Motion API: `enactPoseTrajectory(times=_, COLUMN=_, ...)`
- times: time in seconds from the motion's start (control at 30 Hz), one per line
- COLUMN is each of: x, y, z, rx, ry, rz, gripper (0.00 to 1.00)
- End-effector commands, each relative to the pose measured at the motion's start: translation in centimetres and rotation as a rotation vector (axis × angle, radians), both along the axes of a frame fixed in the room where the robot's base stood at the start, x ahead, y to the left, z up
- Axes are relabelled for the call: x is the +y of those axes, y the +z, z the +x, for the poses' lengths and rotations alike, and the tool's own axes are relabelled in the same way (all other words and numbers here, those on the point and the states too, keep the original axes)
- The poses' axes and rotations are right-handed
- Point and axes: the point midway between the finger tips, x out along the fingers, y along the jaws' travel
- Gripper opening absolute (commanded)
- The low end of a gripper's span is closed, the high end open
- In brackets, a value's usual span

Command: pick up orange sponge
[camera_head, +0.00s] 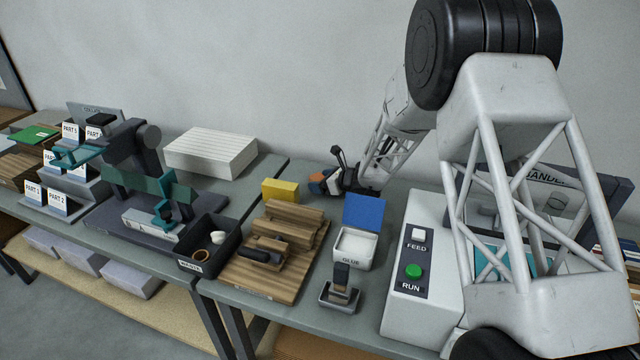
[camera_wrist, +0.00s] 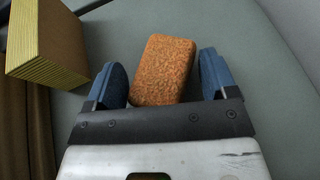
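The orange sponge (camera_wrist: 163,70) is a rounded, speckled block in the wrist view. It lies on the grey-green table between the two blue fingers of my gripper (camera_wrist: 160,83). My gripper is open, with a small gap visible on each side of the sponge, wider on the right.
A yellow block (camera_head: 281,190), also in the wrist view (camera_wrist: 50,45), stands to the left of my gripper. A wooden stepped stand (camera_head: 283,240), a glue box with blue lid (camera_head: 363,214) and a FEED/RUN control box (camera_head: 400,300) stand in front. Table right of the sponge is clear in the wrist view.

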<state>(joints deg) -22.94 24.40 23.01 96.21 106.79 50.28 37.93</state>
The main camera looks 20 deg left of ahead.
Motion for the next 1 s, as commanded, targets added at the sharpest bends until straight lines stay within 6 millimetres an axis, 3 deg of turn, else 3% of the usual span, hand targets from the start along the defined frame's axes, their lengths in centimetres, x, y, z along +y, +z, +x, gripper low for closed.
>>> enactPoseTrajectory(times=0.03, x=0.0, y=0.0, z=0.0, rx=0.000, ry=0.000, rz=0.000, gripper=0.71)
enactPoseTrajectory(times=0.3, x=0.0, y=0.0, z=0.0, rx=0.000, ry=0.000, rz=0.000, gripper=0.30)
enactPoseTrajectory(times=0.73, x=0.0, y=0.5, z=0.0, rx=-0.001, ry=0.000, rz=0.000, gripper=0.28)
enactPoseTrajectory(times=1.0, x=0.0, y=3.4, z=0.0, rx=-0.003, ry=0.000, rz=0.001, gripper=0.28)
